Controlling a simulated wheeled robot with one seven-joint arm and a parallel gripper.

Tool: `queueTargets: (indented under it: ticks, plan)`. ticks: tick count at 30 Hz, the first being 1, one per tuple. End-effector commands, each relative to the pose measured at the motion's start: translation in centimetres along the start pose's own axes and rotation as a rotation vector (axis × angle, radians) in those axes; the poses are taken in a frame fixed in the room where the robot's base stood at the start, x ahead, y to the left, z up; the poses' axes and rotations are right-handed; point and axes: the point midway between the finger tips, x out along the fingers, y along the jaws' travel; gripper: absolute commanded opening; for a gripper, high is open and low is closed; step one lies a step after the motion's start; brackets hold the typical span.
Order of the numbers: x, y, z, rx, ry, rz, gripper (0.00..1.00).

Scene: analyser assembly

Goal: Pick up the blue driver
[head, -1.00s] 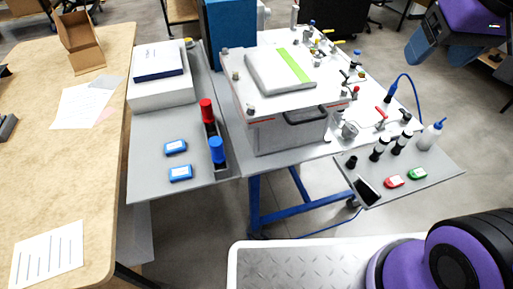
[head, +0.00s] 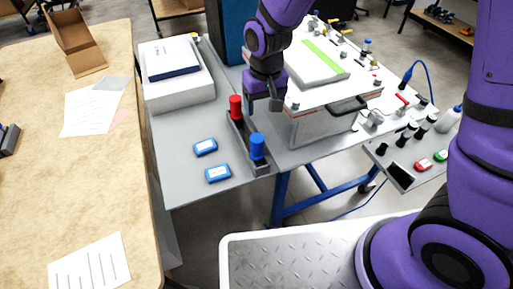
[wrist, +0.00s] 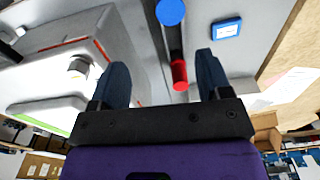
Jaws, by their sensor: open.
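The blue driver (head: 257,146) stands upright in a dark narrow holder (head: 240,139) on the grey side table. A red driver (head: 236,107) stands in the same holder, farther back. My gripper (head: 262,107) is above the table just right of the red driver, pointing down and apart from the blue driver. In the wrist view my gripper (wrist: 162,82) is open and empty. There the red driver (wrist: 180,74) shows between the two fingers and the blue driver (wrist: 171,12) lies beyond them at the top edge.
Two small blue boxes (head: 205,147) lie left of the holder. A white box (head: 180,90) stands behind them. The analyser (head: 322,122) with its lid stands close on the right. A wooden table (head: 100,180) is at the left.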

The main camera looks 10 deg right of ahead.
Motion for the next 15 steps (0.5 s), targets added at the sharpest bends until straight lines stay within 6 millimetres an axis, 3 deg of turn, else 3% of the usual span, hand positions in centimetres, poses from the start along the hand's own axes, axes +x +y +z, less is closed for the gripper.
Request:
queueTargets:
  ticks: [3,6,15]
  plan:
    - [2.6,-1.4,0.0,-0.016,-0.026,0.007,0.71]
    - [3.8,-2.1,0.0,-0.022,-0.036,0.010,0.71]
    - [7.5,-2.3,0.2,-0.024,-0.043,0.013,0.71]
